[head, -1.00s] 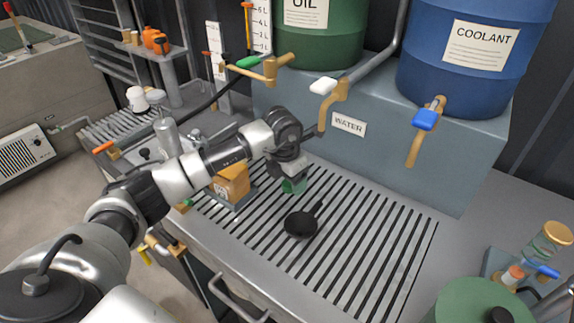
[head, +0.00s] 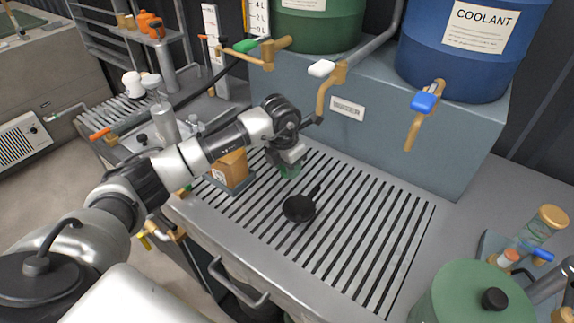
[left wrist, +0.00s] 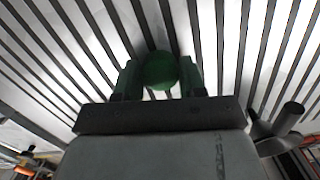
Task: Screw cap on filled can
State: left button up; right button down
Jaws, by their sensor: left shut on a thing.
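My left gripper (head: 290,168) is low over the slotted grate (head: 375,240), behind the black round thing with a stub handle. In the left wrist view its two green fingers (left wrist: 160,78) are shut on a dark green round thing (left wrist: 158,70), seen end-on against the slats. I cannot tell whether this is the cap or part of the can, and no threads show. In the head view the fingers and wrist hide most of this green thing (head: 290,172). My right gripper is not in view.
A black round, funnel-like thing (head: 299,208) lies on the grate, near the gripper. An orange-brown box (head: 230,169) stands to the left. Taps with white (head: 321,68) and blue (head: 424,102) handles overhang the back. A green lid (head: 472,300) is at lower right. The grate's right part is clear.

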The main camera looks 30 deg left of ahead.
pick_arm(q)
jog(key=shift+r+p, duration=1.65)
jog(key=shift+r, duration=0.9)
jog(key=shift+f, duration=0.1)
